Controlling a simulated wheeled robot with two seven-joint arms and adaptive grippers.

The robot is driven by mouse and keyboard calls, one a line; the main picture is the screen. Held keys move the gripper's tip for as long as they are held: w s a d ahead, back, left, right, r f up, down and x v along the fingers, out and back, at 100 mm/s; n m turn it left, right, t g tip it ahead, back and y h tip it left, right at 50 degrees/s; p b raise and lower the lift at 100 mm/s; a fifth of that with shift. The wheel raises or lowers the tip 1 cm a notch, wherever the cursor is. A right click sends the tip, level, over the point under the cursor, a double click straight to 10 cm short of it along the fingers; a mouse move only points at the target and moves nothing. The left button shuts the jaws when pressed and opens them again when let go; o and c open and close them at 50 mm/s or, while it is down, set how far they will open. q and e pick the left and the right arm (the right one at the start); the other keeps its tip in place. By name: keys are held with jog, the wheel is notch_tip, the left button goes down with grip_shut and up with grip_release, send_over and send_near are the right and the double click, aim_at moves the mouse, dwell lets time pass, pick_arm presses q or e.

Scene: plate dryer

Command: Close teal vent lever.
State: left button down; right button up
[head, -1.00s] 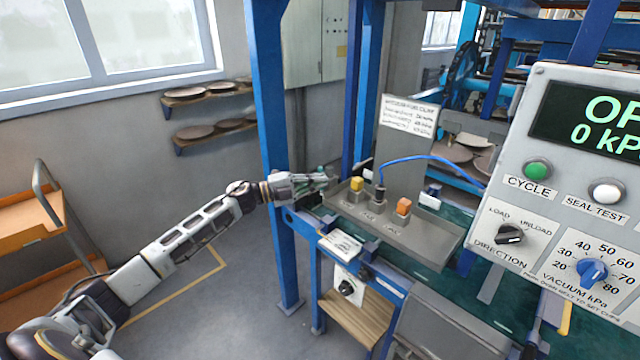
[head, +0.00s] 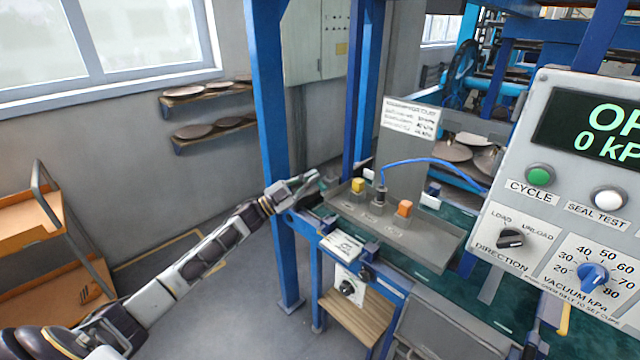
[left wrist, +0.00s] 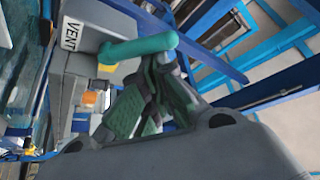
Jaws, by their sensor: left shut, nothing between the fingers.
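The teal vent lever (left wrist: 138,49) shows in the left wrist view as a round teal bar. It sticks out from a grey block beside a white VENT label (left wrist: 70,33). My left gripper (left wrist: 150,92) is shut and empty, with its dark fingers just below the lever in that picture. Whether they touch it I cannot tell. In the head view my left gripper (head: 312,178) is at the left end of the grey valve tray (head: 440,252), and I cannot make out the lever there. My right gripper is not in view.
The tray carries a yellow-topped fitting (head: 358,185), a black fitting with a blue hose (head: 425,160), and an orange-topped fitting (head: 404,208). A blue post (head: 268,110) stands close to my left gripper. A control panel (head: 560,170) fills the right.

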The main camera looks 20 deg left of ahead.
pick_arm(q)
jog(key=n+t+y+p, duration=0.1)
jog(key=n+y, duration=0.1)
jog(key=n, duration=0.2)
jog(key=a+f+n+t+y, duration=0.1)
jog(key=n+t+y, duration=0.1)
jog(key=n, duration=0.2)
jog(key=a+f+n+t+y+p, duration=0.1)
jog(key=n+t+y, duration=0.1)
jog(key=n, duration=0.3)
jog(key=shift+w+a+f+y+p, duration=0.1)
jog(key=shift+w+y+p, duration=0.2)
jog(key=shift+w+y, duration=0.1)
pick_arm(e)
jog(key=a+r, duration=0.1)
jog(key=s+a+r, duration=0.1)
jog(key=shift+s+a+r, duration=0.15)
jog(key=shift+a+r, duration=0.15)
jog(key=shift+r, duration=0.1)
